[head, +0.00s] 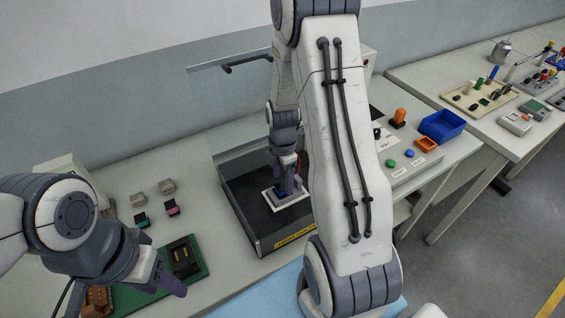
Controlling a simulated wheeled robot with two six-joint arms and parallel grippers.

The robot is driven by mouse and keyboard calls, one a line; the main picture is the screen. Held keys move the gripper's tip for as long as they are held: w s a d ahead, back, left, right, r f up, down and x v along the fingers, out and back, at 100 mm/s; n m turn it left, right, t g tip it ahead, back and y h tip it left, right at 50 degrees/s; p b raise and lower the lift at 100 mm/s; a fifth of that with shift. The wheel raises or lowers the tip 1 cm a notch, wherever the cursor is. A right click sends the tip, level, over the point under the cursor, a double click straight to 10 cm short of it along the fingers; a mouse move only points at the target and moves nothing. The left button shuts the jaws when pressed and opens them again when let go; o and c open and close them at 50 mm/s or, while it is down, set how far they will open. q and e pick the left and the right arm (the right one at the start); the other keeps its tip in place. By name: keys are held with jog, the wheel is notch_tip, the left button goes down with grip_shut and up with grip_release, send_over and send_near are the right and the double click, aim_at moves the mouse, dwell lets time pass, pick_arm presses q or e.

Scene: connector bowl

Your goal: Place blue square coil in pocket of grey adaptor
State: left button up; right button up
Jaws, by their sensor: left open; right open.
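A pale square plate (296,200), which looks like the grey adaptor, lies in a black tray. A small dark blue piece, apparently the blue square coil (281,190), shows at its middle below my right gripper (288,188). The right gripper points down and is open. Its fingers partly cover the blue piece, so I cannot tell whether it sits fully in the pocket. My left gripper (171,281) is open, low at the left over the edge of a green circuit board (196,268), well away from the plate.
The black tray (243,217) has clear panels behind it. Small grey, teal and pink connectors (167,186) lie on the left bench. Right of my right arm are a button panel (410,172) and a blue bin (443,126). My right arm hides the bench's middle.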

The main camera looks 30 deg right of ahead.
aim_at(282, 186)
notch_tip(282, 186, up, 9)
jog(key=s+a+r+m, duration=0.1)
jog(key=a+r+m, duration=0.15)
jog(key=a, duration=0.55)
jog(key=s+a+r+m, duration=0.2)
jog(key=s+a+m, duration=0.2)
jog(key=s+a, duration=0.4)
jog(key=s+a+r+m+y, duration=0.1)
jog(key=s+a+r+m, duration=0.1)
jog(key=s+a, duration=0.6)
jog(key=shift+s+a+r+m+b, duration=0.3)
jog(key=shift+s+a+m+b, duration=0.15)
jog(key=shift+s+m, duration=0.55)
jog(key=shift+s, duration=0.1)
